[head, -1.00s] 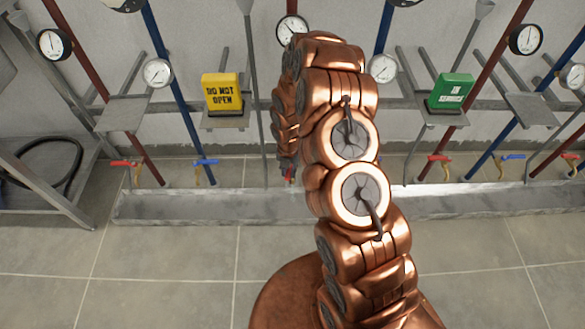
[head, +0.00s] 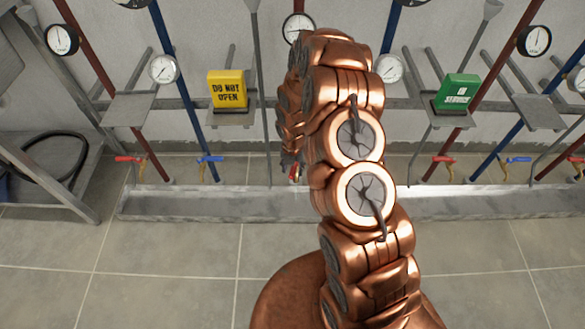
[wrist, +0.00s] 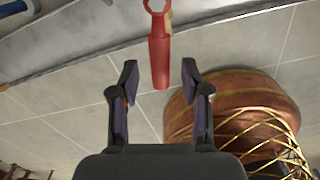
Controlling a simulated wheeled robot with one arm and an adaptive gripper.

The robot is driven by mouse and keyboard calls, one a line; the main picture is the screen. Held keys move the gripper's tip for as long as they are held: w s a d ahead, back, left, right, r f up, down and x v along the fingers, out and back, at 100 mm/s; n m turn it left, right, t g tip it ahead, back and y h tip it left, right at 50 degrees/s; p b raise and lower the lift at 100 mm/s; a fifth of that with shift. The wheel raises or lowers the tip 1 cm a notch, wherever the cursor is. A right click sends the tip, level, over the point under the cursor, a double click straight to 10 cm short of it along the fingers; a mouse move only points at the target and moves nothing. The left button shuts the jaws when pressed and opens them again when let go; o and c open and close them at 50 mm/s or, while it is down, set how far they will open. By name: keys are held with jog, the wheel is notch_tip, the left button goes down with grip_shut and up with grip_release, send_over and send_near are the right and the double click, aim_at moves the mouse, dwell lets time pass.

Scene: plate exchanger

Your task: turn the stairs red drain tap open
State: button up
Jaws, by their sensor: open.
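A red tap handle (wrist: 160,60) shows in the wrist view, with a ring-shaped end at the top and its tip pointing down the picture. My gripper (wrist: 160,80) is open, with one dark finger on each side of the lower end of the handle and a gap on both sides. In the head view a bit of this red tap (head: 294,172) shows low by the wall, left of my arm, which hides most of it and my gripper. I cannot tell from a label whether it is the stairs tap.
Other red taps (head: 130,159) (head: 443,159) and blue taps (head: 210,159) (head: 515,160) line the wall above a low metal trough (head: 190,204). A yellow "do not open" sign (head: 228,90) and a green sign (head: 457,93) stand above. A metal rack (head: 60,185) is at left. The tiled floor is clear.

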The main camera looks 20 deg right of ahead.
aim_at(293, 171)
notch_tip(293, 171, up, 12)
dwell(0.6)
jog(key=shift+f, duration=0.1)
jog(key=shift+c, duration=0.4)
